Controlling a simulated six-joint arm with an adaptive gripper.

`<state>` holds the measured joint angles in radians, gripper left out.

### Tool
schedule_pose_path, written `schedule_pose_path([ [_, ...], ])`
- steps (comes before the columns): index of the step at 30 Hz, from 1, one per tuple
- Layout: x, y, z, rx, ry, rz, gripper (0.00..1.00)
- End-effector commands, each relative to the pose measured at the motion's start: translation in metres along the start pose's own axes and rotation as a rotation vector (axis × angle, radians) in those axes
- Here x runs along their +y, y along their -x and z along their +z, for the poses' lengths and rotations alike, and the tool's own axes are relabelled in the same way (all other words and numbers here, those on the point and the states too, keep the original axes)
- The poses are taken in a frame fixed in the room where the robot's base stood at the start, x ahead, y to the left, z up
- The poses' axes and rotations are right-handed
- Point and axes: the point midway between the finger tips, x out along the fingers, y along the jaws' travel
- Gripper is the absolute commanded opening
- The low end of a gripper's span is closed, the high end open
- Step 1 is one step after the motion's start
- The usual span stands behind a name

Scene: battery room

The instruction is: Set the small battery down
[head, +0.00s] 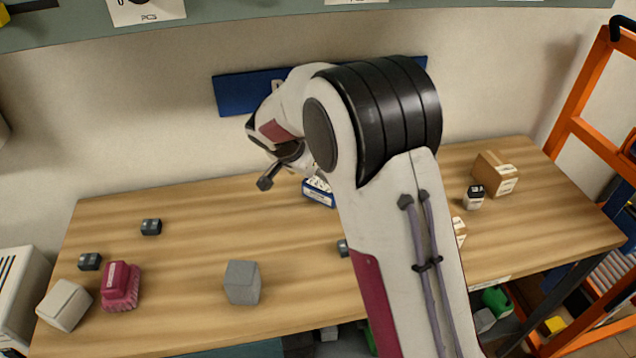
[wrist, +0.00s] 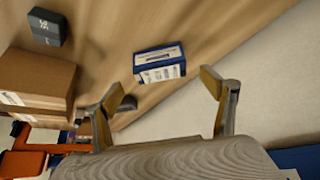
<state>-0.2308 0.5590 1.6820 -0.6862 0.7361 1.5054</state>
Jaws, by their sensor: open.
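A small blue-and-white box (head: 319,192), possibly the small battery, rests on the wooden table near its back edge, partly hidden by my arm. It also shows in the wrist view (wrist: 160,65), ahead of the space between my fingertips, with a visible gap to each finger. My gripper (wrist: 162,84) is open with nothing between its fingers. In the head view my gripper (head: 290,178) is just left of the box and partly hidden by my own wrist.
The table (head: 200,265) holds small dark blocks (head: 151,227), a pink brush (head: 121,286), a grey cube (head: 242,282), a cardboard box (head: 495,174) and a dark-and-white item (head: 474,197). A blue wall sign (head: 232,94) is behind my arm. An orange rack (head: 580,95) stands right. The left table middle is free.

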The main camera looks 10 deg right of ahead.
Motion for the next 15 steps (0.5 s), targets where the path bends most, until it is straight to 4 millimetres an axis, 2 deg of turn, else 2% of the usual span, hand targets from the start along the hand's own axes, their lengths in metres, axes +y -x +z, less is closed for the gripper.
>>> schedule_pose_path([
  [6, -0.001, 0.030, -0.001, 0.001, -0.001, -0.003, 0.84],
  [15, 0.000, 0.047, 0.000, 0.000, 0.000, -0.001, 0.84],
])
